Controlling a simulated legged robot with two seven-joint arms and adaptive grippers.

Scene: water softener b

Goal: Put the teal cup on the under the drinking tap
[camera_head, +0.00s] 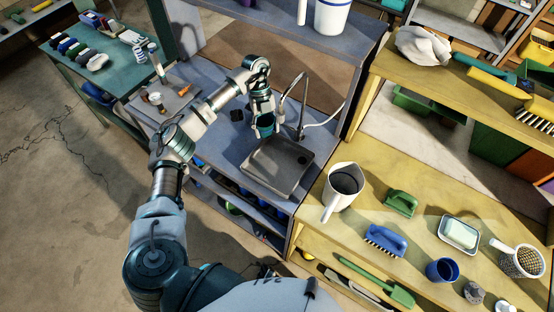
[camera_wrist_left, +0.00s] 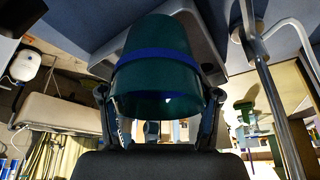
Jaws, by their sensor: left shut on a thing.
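My left gripper (camera_head: 262,112) is shut on the teal cup (camera_head: 265,122), just over the back edge of the grey sink tray. In the left wrist view the teal cup (camera_wrist_left: 160,65) with a dark blue band sits between the two fingers of the left gripper (camera_wrist_left: 158,115). The drinking tap (camera_head: 288,100), a thin curved metal spout, stands right of the cup; its metal pipe (camera_wrist_left: 262,90) shows close to the right of the cup in the wrist view. Whether the cup touches the tray (camera_head: 285,165) is not clear. My right gripper is not in view.
A yellow bench (camera_head: 400,215) at the right holds a white pitcher (camera_head: 341,188), a green brush (camera_head: 400,202), a blue brush (camera_head: 385,240), a blue cup (camera_head: 442,270) and a soap dish (camera_head: 459,233).

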